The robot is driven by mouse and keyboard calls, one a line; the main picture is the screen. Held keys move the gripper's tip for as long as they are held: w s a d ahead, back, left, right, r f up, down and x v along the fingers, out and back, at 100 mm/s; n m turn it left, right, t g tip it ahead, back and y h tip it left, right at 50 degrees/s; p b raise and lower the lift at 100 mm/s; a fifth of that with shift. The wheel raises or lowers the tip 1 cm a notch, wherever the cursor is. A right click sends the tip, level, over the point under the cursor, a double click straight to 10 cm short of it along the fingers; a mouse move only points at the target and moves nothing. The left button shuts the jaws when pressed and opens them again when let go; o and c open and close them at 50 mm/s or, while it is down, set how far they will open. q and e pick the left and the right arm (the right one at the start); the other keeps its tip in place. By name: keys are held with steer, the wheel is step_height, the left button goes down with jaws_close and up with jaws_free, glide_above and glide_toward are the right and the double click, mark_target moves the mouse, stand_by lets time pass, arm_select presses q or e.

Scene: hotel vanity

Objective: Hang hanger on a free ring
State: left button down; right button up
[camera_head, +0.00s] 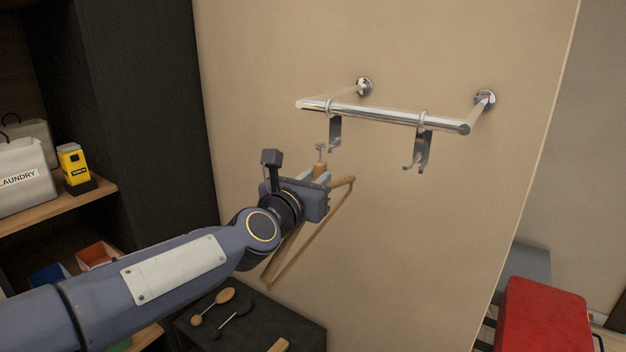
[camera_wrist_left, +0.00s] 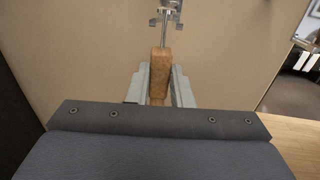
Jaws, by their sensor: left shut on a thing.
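My left gripper (camera_head: 318,178) is shut on the wooden neck of a hanger (camera_head: 345,205). The hanger's wooden frame hangs down below and right of the gripper, partly hidden by it. In the left wrist view, the gripper's fingers (camera_wrist_left: 160,92) clasp the wooden neck (camera_wrist_left: 160,70), and a metal stem rises from it. A chrome rail (camera_head: 385,117) stands out from the wall and carries two rings with hooks: a left one (camera_head: 335,132) and a right one (camera_head: 422,150). No hanger is seen on either. The hanger's metal top is below the left hook in the head view; the depth gap is unclear.
A dark shelf unit at the left holds a laundry bag (camera_head: 22,178) and a yellow device (camera_head: 74,166). A dark low surface (camera_head: 250,335) with wooden brushes lies below my arm. A red seat (camera_head: 545,318) is at the lower right. The wall around the rail is clear.

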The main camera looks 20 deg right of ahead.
arm_select(q)
steer(key=shift+w+d+p, duration=0.3)
steer(key=shift+w+d, duration=0.15)
steer(key=shift+d, duration=0.15)
steer(key=shift+w+d, duration=0.15)
stand_by(0.8)
steer(key=shift+p+x, duration=0.4)
steer(key=shift+x, duration=0.7)
stand_by(0.3)
steer(key=shift+d+f+b, duration=0.1)
steer(key=shift+f+b, duration=0.45)
steer(key=shift+b, duration=0.2)
stand_by(1.2)
steer(key=c, duration=1.2)
jaws_free()
